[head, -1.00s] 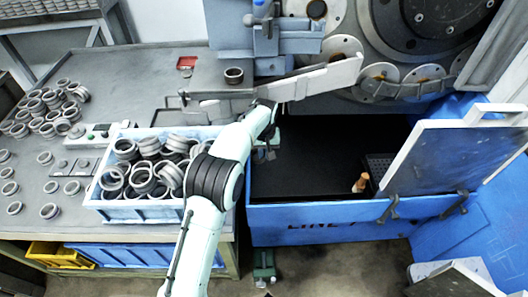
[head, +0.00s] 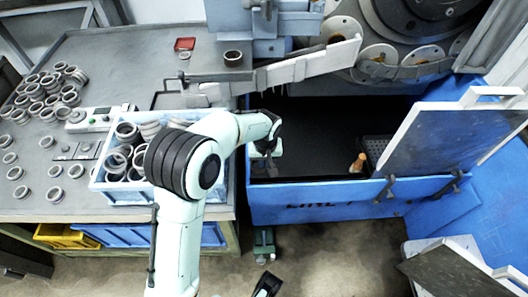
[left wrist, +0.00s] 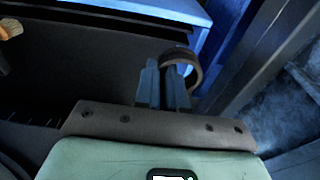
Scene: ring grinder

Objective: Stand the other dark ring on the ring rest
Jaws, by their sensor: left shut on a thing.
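My left gripper (left wrist: 165,88) is shut on a dark brownish ring (left wrist: 196,62). In the left wrist view the ring stands edge-up, with one side of its wall between the fingers and the rest curving out to the right. In the head view the left gripper (head: 266,165) hangs over the left end of the open blue bin, and the ring cannot be made out there. I cannot pick out the ring rest for sure.
A blue crate of rings (head: 150,199) stands on the bench (head: 110,60), partly behind my arm. Loose rings (head: 40,95) lie at left. The blue bin (head: 310,213) holds a wood-handled brush (head: 358,162). A long metal chute (head: 290,72) crosses above, under the grinder's discs.

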